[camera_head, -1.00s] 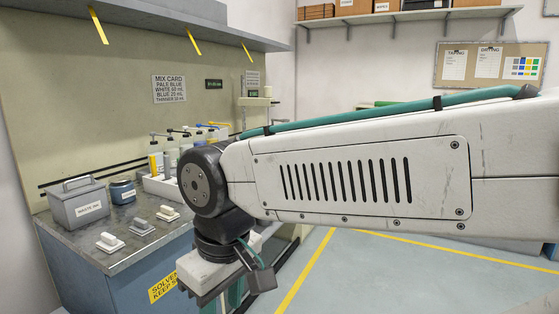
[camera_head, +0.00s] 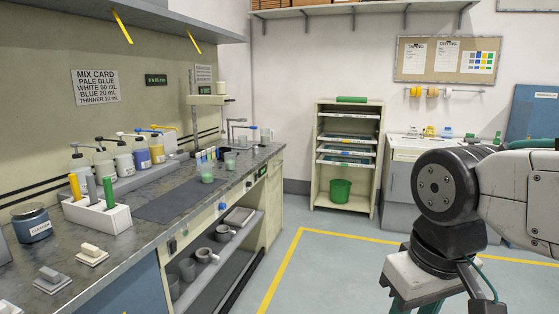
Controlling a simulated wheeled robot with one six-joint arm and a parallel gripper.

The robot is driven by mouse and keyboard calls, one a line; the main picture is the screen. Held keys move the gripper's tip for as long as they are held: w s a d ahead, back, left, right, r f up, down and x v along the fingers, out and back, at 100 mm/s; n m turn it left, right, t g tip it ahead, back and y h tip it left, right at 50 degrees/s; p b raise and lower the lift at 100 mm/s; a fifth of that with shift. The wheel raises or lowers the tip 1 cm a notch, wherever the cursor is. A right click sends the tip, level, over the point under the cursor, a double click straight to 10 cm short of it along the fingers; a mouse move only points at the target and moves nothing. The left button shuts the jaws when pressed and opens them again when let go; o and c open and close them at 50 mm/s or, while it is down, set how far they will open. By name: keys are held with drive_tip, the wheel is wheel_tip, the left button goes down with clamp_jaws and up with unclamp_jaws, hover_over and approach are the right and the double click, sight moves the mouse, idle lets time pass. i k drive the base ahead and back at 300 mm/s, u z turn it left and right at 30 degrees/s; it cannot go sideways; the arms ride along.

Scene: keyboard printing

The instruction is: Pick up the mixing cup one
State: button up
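Two pale green translucent cups stand on the counter: a nearer cup (camera_head: 207,173) by the edge of the dark mat, and a farther cup (camera_head: 230,161) behind it to the right. Several grey cups (camera_head: 207,255) sit on the open shelves under the counter. I cannot tell which of these is mixing cup one. My gripper (camera_head: 428,298) is at the lower right, over the floor and well apart from all the cups. Its fingertips are cut off by the bottom edge, so its opening and anything in it are hidden.
A worktop (camera_head: 160,242) runs along the left wall. On it are pump bottles (camera_head: 123,160), a white caddy (camera_head: 96,214), a blue jar (camera_head: 31,223) and a dark mat (camera_head: 180,200). A rack (camera_head: 321,198) holds a green bin (camera_head: 340,190). The middle floor is clear.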

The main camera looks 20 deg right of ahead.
sight(231, 158)
drive_tip(key=z, duration=0.05)
drive_tip(key=i, duration=3.4)
drive_tip(key=u, duration=0.45)
